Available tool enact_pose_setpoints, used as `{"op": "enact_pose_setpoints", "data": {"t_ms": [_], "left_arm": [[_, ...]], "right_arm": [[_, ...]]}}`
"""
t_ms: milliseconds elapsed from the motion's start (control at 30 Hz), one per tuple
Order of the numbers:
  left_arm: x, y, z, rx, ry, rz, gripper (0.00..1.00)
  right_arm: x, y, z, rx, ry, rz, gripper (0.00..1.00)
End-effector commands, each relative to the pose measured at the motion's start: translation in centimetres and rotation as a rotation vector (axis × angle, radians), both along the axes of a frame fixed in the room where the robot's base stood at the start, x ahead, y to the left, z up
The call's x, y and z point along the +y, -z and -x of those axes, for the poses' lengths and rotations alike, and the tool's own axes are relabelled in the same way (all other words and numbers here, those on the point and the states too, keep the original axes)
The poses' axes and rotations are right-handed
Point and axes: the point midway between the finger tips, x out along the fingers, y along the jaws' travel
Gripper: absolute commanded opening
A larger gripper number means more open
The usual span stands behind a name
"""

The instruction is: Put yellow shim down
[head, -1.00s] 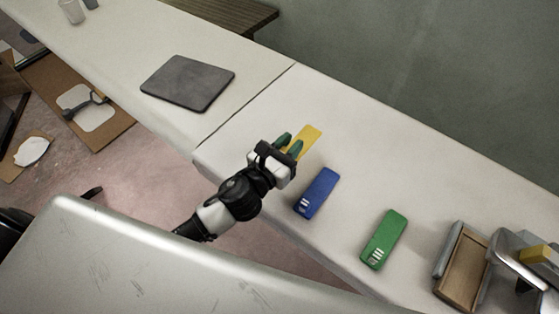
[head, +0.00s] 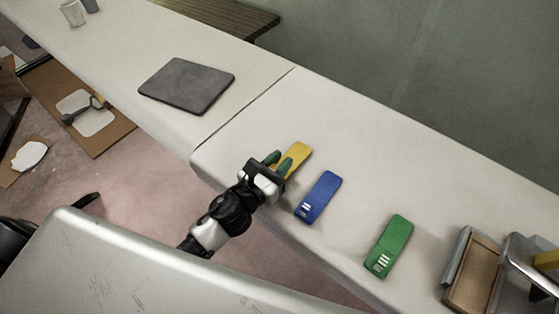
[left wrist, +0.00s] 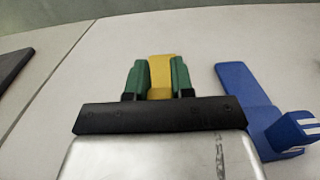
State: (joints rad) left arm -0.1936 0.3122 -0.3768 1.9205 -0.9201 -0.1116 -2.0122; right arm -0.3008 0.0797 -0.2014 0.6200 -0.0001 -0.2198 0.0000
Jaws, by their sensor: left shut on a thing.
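In the left wrist view the yellow shim (left wrist: 161,76) shows between the two green fingers (left wrist: 160,80), pointing away from me. I cannot tell whether its underside touches the counter. The blue shim (head: 318,197) and the green shim (head: 390,246) lie on the counter to the right. My right gripper is not in view.
A dark grey mat (head: 187,86) lies on the counter (head: 237,185) further left. A wooden tray (head: 472,276) stands at the lower right. Cups (head: 72,13) stand at the far left. The counter behind the shims is clear.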

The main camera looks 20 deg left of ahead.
Motion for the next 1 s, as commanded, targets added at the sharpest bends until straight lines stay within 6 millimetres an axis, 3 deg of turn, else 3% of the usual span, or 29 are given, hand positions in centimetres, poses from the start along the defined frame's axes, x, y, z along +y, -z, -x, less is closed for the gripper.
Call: {"op": "enact_pose_setpoints", "data": {"t_ms": [300,333,500,767,933,1000], "left_arm": [[0.0,0.7,0.0,-0.001,0.0,0.0,0.0],[0.0,0.7,0.0,0.0,0.0,0.0,0.24],[0.0,0.7,0.0,0.0,0.0,0.0,0.48],[0.0,0.6,0.0,0.0,0.0,0.0,0.48],[0.0,-0.9,0.0,0.0,0.0,0.0,0.48],[0.4,-0.2,1.1,0.003,0.0,0.0,0.48]], "right_arm": [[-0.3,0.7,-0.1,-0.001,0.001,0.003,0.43],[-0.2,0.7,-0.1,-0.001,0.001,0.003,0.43],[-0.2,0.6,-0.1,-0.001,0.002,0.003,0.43],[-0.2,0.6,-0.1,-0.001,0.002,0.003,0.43],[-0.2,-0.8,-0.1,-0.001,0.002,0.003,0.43],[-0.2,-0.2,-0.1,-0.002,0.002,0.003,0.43]]}}
